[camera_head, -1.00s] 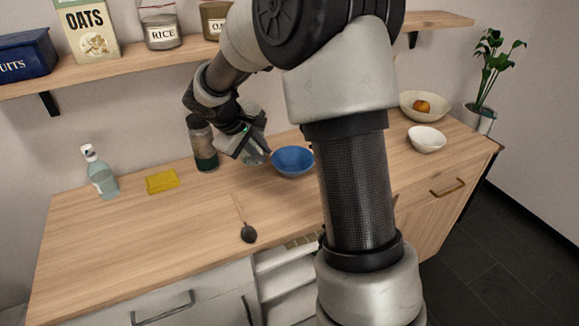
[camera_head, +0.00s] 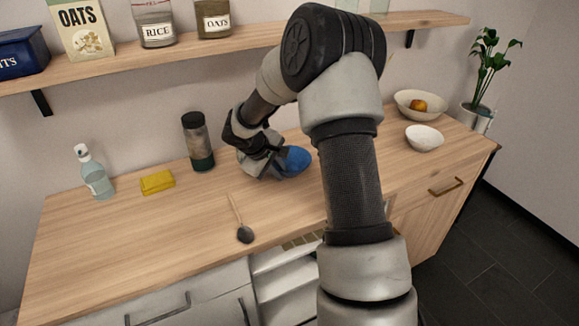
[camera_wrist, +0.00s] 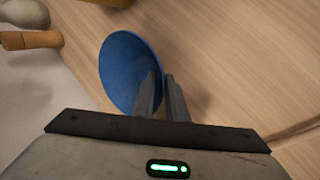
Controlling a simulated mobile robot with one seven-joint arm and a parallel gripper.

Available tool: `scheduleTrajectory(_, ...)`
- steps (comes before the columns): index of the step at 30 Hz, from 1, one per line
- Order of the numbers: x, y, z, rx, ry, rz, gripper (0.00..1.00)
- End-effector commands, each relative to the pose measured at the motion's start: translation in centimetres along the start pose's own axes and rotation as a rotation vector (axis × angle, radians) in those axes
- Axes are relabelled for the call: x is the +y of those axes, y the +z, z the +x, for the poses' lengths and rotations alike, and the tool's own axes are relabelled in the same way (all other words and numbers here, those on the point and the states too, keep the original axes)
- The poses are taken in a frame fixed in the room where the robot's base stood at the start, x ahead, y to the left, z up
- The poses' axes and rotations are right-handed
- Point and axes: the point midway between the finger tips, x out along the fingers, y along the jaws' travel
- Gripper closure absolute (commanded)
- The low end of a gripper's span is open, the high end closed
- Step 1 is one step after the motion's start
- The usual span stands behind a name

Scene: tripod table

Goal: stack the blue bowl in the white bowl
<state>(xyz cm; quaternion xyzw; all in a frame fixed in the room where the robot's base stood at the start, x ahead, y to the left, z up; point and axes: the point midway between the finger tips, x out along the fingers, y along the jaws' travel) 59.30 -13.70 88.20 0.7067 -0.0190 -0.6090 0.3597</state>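The blue bowl (camera_head: 298,160) is near the middle of the wooden counter in the head view, tilted and partly hidden by my gripper (camera_head: 277,170). In the wrist view the blue bowl (camera_wrist: 122,68) shows its inside, and my gripper's fingers (camera_wrist: 163,98) are close together at its rim, one inside and one outside. My gripper looks shut on that rim. Whether the bowl touches the counter is hard to tell. The white bowl (camera_head: 425,137) stands upright and empty at the right of the counter, apart from the gripper.
A larger cream bowl (camera_head: 415,106) with an orange fruit stands behind the white bowl. A dark-lidded jar (camera_head: 198,142), yellow sponge (camera_head: 157,182) and soap bottle (camera_head: 94,172) are left. A spoon (camera_head: 243,226) lies in front. The shelf (camera_head: 120,66) runs above.

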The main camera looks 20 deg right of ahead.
Motion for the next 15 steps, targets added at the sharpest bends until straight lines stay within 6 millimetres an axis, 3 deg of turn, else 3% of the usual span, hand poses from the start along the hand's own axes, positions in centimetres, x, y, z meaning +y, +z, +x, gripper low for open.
scheduleTrajectory(7, 0.00, -0.02, 0.16, 0.001, 0.000, 0.000, 0.87)
scheduleTrajectory(9, 0.00, -0.02, 0.15, 0.001, 0.000, 0.000, 0.99)
scheduleTrajectory(15, 0.04, -0.04, 0.10, 0.001, 0.001, 0.000, 1.00)
